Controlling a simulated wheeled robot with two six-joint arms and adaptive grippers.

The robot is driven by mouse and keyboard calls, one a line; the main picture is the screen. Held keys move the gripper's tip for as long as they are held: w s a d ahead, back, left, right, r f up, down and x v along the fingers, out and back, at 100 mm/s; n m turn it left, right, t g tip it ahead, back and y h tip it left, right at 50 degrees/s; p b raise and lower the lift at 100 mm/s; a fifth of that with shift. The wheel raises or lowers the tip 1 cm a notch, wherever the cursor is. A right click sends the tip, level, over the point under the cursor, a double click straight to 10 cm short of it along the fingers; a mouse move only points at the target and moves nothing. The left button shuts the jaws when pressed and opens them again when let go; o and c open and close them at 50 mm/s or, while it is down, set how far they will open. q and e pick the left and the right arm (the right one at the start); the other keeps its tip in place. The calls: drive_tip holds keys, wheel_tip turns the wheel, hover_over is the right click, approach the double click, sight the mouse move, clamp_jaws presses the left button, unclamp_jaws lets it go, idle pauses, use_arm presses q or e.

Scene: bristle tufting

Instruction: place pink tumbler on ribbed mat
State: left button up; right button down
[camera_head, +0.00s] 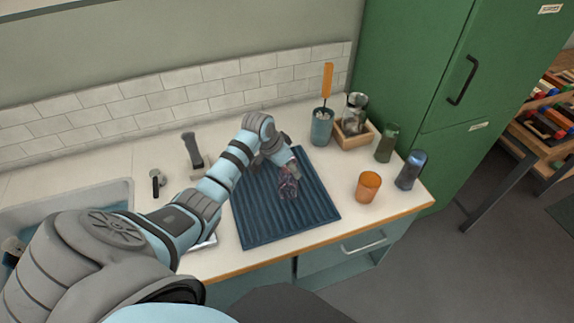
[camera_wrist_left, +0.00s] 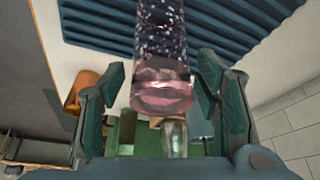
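The pink tumbler (camera_head: 288,186), speckled dark and clear, is on the dark blue ribbed mat (camera_head: 262,228), right of its middle. It looks upright. My left gripper (camera_head: 291,169) is low over the mat at the tumbler. In the left wrist view the tumbler (camera_wrist_left: 163,85) lies between the two fingers (camera_wrist_left: 160,75), with a visible gap on each side, so the gripper looks open. The gripper partly hides the tumbler in the head view. My right gripper is not in view.
An orange cup (camera_head: 368,187), a blue tumbler (camera_head: 410,170) and a green tumbler (camera_head: 386,143) stand right of the mat. Behind are a teal holder (camera_head: 321,127) with an orange-handled tool and a wooden box (camera_head: 366,136) with a glass jar. A sink (camera_head: 75,194) is at left.

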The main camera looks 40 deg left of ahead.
use_arm(q)
drive_tip(key=p+v, duration=0.1)
drive_tip(key=v, duration=1.1)
drive_tip(key=shift+r, duration=0.1)
